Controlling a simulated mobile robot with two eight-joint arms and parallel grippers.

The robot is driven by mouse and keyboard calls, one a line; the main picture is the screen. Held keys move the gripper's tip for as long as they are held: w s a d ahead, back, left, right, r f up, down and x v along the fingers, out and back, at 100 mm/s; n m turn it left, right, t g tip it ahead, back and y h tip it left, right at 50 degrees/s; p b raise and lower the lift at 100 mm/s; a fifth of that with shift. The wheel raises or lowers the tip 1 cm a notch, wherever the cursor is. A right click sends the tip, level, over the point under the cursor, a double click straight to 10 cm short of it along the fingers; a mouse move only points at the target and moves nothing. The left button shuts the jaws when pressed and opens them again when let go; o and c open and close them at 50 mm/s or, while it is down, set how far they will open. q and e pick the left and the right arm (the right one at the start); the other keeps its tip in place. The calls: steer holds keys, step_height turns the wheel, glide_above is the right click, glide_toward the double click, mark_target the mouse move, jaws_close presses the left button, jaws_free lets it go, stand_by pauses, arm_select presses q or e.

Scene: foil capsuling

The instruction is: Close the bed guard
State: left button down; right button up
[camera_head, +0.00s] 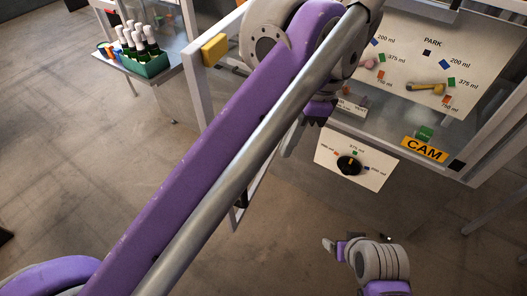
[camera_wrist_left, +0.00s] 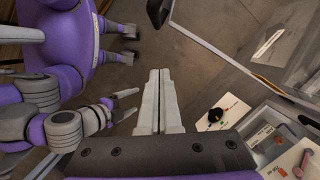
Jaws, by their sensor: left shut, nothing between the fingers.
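The bed guard (camera_head: 196,88) looks like a pale framed panel with a yellow block (camera_head: 214,49) on its upper bar. It stands swung out on the left of the machine, partly hidden behind my left arm. A framed edge (camera_wrist_left: 215,48) that looks like the guard also shows in the left wrist view, right of the fingers. My left gripper (camera_head: 290,143) is beneath my arm beside the machine front, partly hidden. Its fingers (camera_wrist_left: 159,100) are shut together and empty. My right gripper (camera_head: 330,245) is low, apart from the machine; its fingers (camera_wrist_left: 126,104) look spread and empty.
The machine has a black dial (camera_head: 349,165) on a white plate, a yellow CAM label (camera_head: 424,150) and a PARK panel (camera_head: 460,60). A side table (camera_head: 165,66) holds a green crate (camera_head: 152,66) of bottles. The floor at left is clear.

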arm_select(q)
steer(key=s+a+f, duration=0.1)
steer(key=a+f, duration=0.5)
steer(key=f, duration=0.2)
steer(key=shift+s+f, duration=0.3)
steer(key=shift+f, duration=0.05)
